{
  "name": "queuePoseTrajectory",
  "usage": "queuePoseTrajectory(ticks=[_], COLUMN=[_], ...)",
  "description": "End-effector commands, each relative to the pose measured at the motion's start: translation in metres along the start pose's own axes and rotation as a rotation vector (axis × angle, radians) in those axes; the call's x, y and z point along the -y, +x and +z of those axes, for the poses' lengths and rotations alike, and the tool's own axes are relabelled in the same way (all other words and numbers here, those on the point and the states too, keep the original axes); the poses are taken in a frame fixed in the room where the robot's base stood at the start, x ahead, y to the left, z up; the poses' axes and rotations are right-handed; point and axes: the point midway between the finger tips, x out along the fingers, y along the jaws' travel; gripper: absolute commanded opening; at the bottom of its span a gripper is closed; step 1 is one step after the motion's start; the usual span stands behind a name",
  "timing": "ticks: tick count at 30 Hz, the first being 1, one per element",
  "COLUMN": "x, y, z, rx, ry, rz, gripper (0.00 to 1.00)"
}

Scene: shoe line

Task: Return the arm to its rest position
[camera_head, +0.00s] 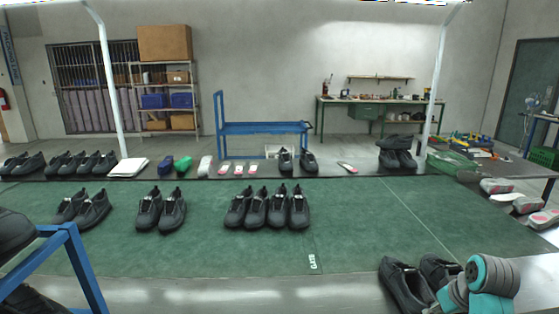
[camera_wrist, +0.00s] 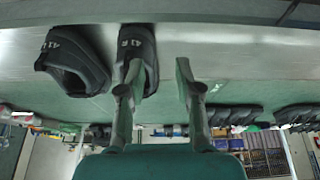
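My arm shows at the lower right of the head view, beside a pair of black shoes (camera_head: 404,283) on the near metal edge. My gripper (camera_wrist: 158,68) is in the wrist view, which is upside down. Its two fingers stand apart with nothing held between them. One black shoe (camera_wrist: 138,44) with a size mark lies behind the left finger; I cannot tell whether they touch. Its mate (camera_wrist: 75,58), also marked, lies further left. The fingertips are not clearly visible in the head view.
A green mat (camera_head: 350,222) carries several black shoes (camera_head: 267,207) and has clear room at centre right. Grey-pink shoe parts (camera_head: 528,205) lie at the right. A blue frame (camera_head: 82,262) stands at lower left. A white post (camera_head: 436,80) rises behind the line.

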Motion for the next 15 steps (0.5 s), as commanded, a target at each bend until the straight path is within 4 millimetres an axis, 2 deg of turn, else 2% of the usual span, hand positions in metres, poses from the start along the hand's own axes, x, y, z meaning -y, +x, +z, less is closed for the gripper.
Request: queuePoseTrajectory(ticks=[8,15], x=[0.014,0.034], y=[0.025,0.056], z=[0.016,0.040], rx=[-0.030,-0.073], ry=[0.011,0.024], rz=[0.009,0.022], gripper=[0.34,0.34])
